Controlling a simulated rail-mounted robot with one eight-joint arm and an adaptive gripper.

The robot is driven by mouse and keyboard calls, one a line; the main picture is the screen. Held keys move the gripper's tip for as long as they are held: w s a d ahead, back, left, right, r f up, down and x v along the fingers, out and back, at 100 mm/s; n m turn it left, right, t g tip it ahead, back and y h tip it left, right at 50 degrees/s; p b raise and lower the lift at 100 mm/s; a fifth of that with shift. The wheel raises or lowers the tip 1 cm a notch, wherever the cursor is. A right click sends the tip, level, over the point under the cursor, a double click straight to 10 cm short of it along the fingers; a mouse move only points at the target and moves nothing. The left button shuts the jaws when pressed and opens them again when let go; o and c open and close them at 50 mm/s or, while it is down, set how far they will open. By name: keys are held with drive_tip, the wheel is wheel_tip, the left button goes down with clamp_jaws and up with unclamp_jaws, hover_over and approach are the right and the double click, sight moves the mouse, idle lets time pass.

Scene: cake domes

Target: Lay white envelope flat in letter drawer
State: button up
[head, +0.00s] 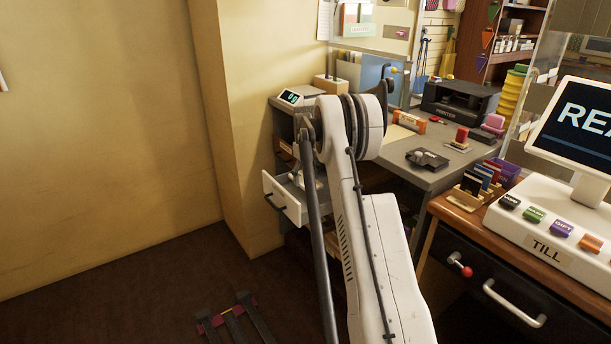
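An open drawer (284,199) with a white front and dark handle juts from the grey desk unit, left of my arm. I take it to be the letter drawer, but no label is readable. My white arm (378,235) rises from the bottom and bends at a joint in front of the desk. Small grey and white parts show over the drawer beside my arm; I cannot tell whether they belong to my gripper. My gripper's fingers are not clearly visible. I cannot make out a white envelope; the drawer's inside is partly hidden by my arm.
The grey desk (440,172) holds a scale (297,96), a black printer (459,101), an orange box (409,122) and stamps. A till (550,225) stands on the wooden counter at right. A yellow wall bounds the left; the floor there is mostly clear.

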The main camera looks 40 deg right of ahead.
sight(306, 197)
drive_tip(key=shift+f+b, duration=1.4)
drive_tip(key=shift+f, duration=1.55)
drive_tip(key=shift+f, duration=0.4)
drive_tip(key=o, duration=1.4)
drive_tip(key=shift+c, duration=0.2)
wheel_tip(306, 197, up, 12)
drive_tip(key=shift+r, duration=0.1)
